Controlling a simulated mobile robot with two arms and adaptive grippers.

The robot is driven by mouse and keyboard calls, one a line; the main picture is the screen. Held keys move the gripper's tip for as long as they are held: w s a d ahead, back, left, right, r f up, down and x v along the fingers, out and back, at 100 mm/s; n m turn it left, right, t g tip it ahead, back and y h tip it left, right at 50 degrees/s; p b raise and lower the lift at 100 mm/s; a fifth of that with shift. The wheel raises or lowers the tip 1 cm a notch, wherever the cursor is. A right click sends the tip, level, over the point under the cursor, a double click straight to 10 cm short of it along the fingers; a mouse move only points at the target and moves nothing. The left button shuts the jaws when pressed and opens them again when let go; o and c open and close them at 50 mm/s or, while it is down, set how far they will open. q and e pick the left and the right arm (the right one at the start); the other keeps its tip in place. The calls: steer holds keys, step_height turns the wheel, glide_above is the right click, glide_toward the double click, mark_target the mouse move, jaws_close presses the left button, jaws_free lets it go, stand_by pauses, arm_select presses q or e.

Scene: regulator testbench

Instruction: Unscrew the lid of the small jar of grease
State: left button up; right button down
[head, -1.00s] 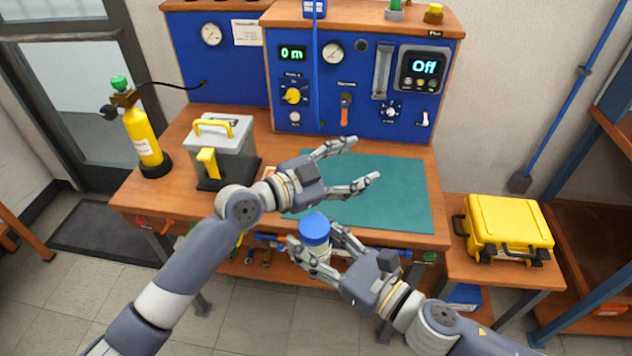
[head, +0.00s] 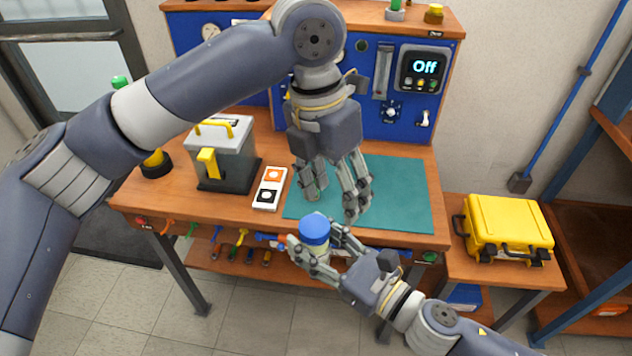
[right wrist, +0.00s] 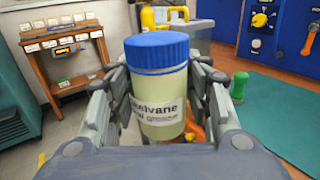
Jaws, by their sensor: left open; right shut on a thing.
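The small jar of grease (right wrist: 160,112) has a pale yellowish body with a printed label. Its blue lid (head: 314,229) sits on top, and the jar looks upright. My right gripper (head: 322,254) is shut on the jar's body, in front of the bench edge; in the right wrist view its fingers (right wrist: 160,100) flank the jar on both sides. My left gripper (head: 334,203) is open and empty, pointing down over the green mat (head: 405,195). It is above and slightly right of the lid in the head view, apart from it.
A grey box with yellow handles (head: 222,160) and a small white block with orange and black marks (head: 269,188) stand left on the bench. The blue panel (head: 440,100) rises behind. A yellow case (head: 505,228) sits at right. Tools hang along the bench front.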

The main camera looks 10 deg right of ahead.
mark_target(315, 225)
arm_select(q)
steer(key=a, duration=0.1)
steer(key=r+m+y, duration=0.1)
steer(key=a+m, duration=0.1)
steer(key=shift+s+a+r+y, duration=0.15)
steer(key=shift+a+r+y, duration=0.1)
steer(key=shift+a+y, duration=0.15)
steer(key=shift+f, duration=3.9)
